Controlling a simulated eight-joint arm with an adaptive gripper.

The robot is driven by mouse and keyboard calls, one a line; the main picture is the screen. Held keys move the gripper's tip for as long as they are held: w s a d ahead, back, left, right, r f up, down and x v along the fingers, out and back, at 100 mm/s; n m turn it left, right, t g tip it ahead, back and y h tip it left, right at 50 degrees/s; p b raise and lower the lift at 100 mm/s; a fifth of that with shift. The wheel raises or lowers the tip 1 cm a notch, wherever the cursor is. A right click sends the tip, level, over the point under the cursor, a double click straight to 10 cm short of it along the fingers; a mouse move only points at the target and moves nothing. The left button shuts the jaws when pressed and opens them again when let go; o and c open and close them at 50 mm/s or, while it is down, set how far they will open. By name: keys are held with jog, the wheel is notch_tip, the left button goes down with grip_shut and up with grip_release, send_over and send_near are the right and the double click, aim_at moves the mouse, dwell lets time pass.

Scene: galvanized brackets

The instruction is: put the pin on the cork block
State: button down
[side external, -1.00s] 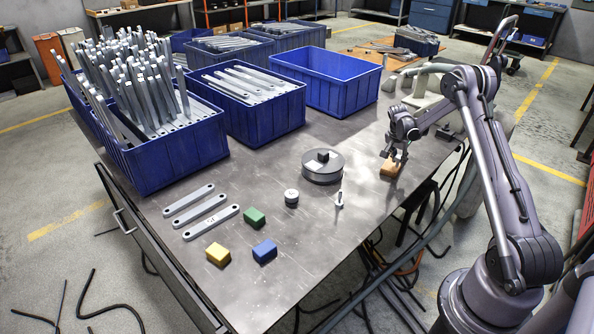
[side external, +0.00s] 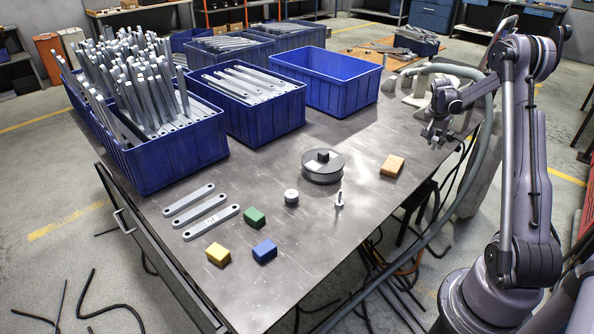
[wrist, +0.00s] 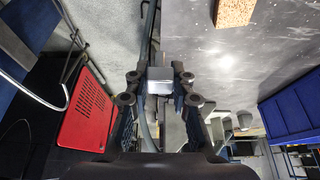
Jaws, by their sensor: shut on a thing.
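The cork block (side external: 392,166) lies flat on the table near its right edge, with its top bare. It also shows at the top of the wrist view (wrist: 235,11). A small silver pin (side external: 339,199) stands upright on the table, left of and nearer than the cork block. My gripper (side external: 436,135) is raised near the table's right edge, to the right of the cork block and apart from it. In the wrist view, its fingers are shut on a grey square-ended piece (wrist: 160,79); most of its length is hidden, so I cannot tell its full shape.
A dark round weight (side external: 322,168) and a small grey cylinder (side external: 291,197) stand near the pin. Green (side external: 255,217), yellow (side external: 218,255) and blue (side external: 264,251) blocks and flat brackets (side external: 211,223) lie at the front. Blue bins (side external: 325,80) line the back.

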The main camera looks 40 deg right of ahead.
jog(key=w+f, duration=0.2)
jog(key=w, duration=0.2)
jog(key=w+a+f, duration=0.1)
jog(key=w+f, duration=0.1)
jog(key=w, duration=0.2)
jog(key=w+f, duration=0.2)
jog(key=w, duration=0.2)
jog(key=shift+w+a+f, duration=0.15)
jog(key=shift+f, duration=0.2)
jog(key=shift+w+f, duration=0.1)
jog(key=shift+f, duration=2)
jog(key=shift+f, duration=0.15)
jog(key=c, duration=1.1)
grip_release()
jog(key=shift+c, duration=0.2)
